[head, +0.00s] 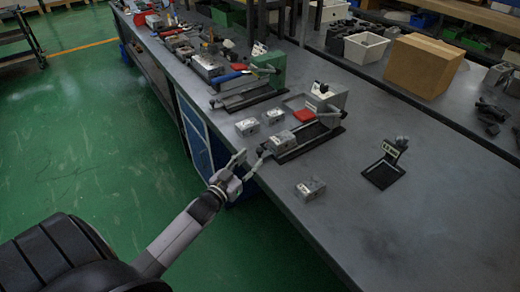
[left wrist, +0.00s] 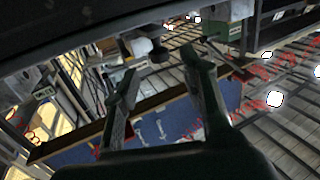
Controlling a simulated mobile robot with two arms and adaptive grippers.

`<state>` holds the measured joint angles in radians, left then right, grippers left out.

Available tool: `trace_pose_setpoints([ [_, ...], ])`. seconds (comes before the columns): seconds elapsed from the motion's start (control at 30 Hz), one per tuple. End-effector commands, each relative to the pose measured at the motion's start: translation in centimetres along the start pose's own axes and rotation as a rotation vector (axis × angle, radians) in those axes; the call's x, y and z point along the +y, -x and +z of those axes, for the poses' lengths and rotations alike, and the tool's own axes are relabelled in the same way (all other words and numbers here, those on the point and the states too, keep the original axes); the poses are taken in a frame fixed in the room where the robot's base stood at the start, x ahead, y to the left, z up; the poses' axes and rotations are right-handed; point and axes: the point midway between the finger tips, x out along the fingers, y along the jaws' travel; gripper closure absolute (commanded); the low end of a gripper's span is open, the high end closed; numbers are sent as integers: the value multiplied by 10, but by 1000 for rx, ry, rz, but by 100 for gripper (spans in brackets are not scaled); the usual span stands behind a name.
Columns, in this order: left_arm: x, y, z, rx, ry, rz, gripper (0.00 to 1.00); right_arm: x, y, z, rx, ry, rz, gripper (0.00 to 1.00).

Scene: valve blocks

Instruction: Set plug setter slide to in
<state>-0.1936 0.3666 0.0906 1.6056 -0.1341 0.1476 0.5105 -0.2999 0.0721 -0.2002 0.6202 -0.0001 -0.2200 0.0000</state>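A bench fixture with a black base (head: 318,137), a grey-green upright housing (head: 326,97) and a red part (head: 304,115) stands near the front edge; it appears to be the plug setter. A grey valve block (head: 281,141) sits at the near end of its base. I cannot tell its slide's position. My left gripper (head: 249,160) is open and empty just off the bench edge, near that end of the base and apart from the block. In the left wrist view, its two fingers (left wrist: 158,61) are spread, with a pale rounded knob-like part (left wrist: 140,47) beyond them. My right gripper is not in view.
Loose valve blocks lie at the front edge (head: 310,188) and left of the fixture (head: 247,126). A second fixture with a green housing (head: 271,67) stands farther back. A small black stand (head: 384,172) is at right. The bench's near right is clear.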

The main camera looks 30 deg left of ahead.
Motion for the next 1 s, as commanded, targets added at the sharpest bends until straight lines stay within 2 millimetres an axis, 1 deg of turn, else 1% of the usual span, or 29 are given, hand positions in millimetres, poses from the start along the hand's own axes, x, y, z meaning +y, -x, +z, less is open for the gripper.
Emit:
trace_pose_setpoints([
  [0.03,0,-12,-2,3,-1,0,60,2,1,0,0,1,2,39],
  [0.1,0,-26,-1,2,-1,0,60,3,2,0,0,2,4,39],
  [0.2,0,-42,-1,1,-2,0,60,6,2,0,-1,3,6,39],
  [0.33,0,-56,0,1,-1,-1,60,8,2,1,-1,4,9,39],
  [0.5,0,-63,0,0,-1,0,60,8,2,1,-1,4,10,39],
  [0.73,0,-64,0,-1,-1,0,60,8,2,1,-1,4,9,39],
  [1.0,0,-63,0,-1,-1,0,78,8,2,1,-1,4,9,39],
])
